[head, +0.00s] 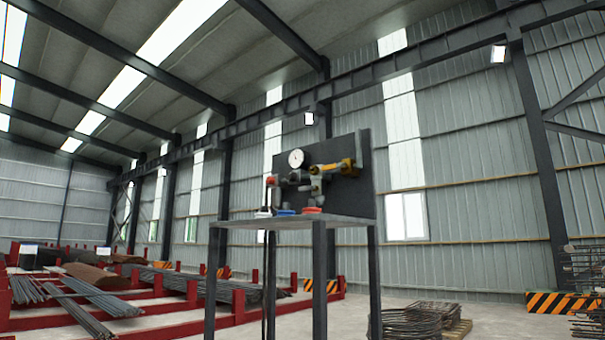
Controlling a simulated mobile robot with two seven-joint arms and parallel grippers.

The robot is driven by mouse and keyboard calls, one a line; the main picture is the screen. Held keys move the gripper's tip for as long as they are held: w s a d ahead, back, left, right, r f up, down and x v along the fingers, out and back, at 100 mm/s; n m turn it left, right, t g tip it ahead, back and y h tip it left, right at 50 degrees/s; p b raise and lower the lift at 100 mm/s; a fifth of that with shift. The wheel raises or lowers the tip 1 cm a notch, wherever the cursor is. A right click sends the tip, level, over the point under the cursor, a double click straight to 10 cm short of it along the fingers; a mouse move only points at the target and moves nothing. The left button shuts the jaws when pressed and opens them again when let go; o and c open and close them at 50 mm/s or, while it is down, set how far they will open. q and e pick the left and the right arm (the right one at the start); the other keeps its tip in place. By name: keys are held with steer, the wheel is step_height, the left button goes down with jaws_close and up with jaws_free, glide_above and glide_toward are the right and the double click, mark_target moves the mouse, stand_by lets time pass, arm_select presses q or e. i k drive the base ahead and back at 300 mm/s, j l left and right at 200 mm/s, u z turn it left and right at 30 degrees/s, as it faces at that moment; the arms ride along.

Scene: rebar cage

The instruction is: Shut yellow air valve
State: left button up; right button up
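A yellow valve (347,166) is mounted on a dark upright panel (365,152) that stands on a tall dark-legged table (290,222). It sits to the right of a round white gauge (296,158) and grey pipe fittings (299,177). The valve is small in the head view, so I cannot tell how its handle is set. Neither of my grippers shows in the view.
Red and blue items (286,212) lie on the table top. Red racks with steel bars (100,302) fill the floor at left. Coiled rebar (412,322) lies at lower right. Striped barriers (560,303) stand by the wall. Some floor between is clear.

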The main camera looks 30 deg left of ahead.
mark_target(334, 166)
steer(key=i+j+u, duration=0.45)
steer(key=i+u, duration=0.15)
steer(key=i+z, duration=0.15)
steer(key=z, duration=0.7)
